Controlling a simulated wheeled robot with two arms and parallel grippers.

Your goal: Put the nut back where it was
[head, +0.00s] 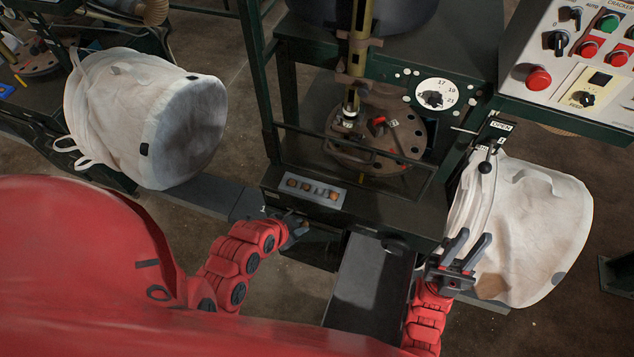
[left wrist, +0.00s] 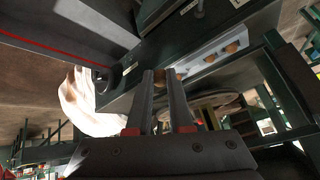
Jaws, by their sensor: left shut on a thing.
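My left gripper (head: 298,226) is just below the front of the machine, in front of the nut tray. In the left wrist view its fingers (left wrist: 161,80) are closed on a small brown nut (left wrist: 160,73). The light grey nut tray (head: 314,203) lies on the machine's front ledge and holds several brownish nuts in a row. It also shows in the left wrist view (left wrist: 205,52), ahead and to the right of the fingertips. My right gripper (head: 468,247) is open and empty, fingers pointing up, beside the right white bag.
White bulk bags hang at left (head: 160,120) and right (head: 535,225). Above the tray is a round dark plate with holes (head: 385,145) and a white dial (head: 437,94). A control panel (head: 575,60) stands at upper right. A dark chute (head: 370,285) slopes down between my arms.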

